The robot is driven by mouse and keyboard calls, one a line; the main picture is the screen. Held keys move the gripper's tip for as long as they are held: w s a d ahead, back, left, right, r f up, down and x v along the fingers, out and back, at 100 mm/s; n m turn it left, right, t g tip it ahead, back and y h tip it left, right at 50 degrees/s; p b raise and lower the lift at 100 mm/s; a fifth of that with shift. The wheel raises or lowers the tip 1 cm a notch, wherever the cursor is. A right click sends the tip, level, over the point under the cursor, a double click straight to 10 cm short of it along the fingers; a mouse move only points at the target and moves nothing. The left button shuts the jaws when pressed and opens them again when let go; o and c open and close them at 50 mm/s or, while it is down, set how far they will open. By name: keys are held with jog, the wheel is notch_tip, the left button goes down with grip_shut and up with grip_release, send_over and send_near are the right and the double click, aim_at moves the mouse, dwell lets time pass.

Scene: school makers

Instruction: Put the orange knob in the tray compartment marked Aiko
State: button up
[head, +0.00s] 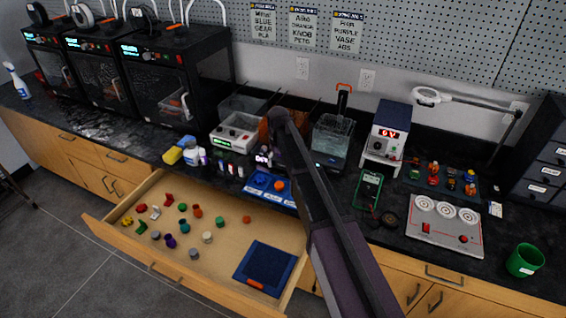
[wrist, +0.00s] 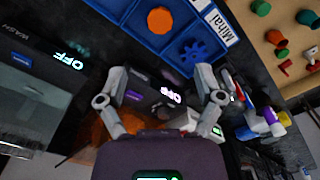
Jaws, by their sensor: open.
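A blue compartment tray (head: 253,190) lies on the counter behind the open drawer and shows at the top of the wrist view (wrist: 171,58). An orange round knob (wrist: 159,20) rests in one of its compartments; it also shows in the head view (head: 279,185). The compartment beside it holds a blue gear (wrist: 193,53) and has a white label reading Mihai (wrist: 219,25). I cannot see a label reading Aiko. My gripper (wrist: 163,101) is open and empty above the counter, apart from the tray. In the head view my arm hides it.
The open wooden drawer (head: 225,246) holds several small coloured parts and a dark blue flat piece. A wash machine (wrist: 35,85) stands close on the left of the wrist view. Small bottles (wrist: 265,115) stand near on the right. Printers (head: 150,88) stand at the back left.

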dwell(0.3)
jog(key=s+d+m, duration=0.5)
jog(key=s+d, duration=1.9)
jog(key=s, duration=0.1)
jog(key=shift+s+d, duration=0.15)
jog(key=shift+s, duration=0.15)
jog(key=c, duration=0.4)
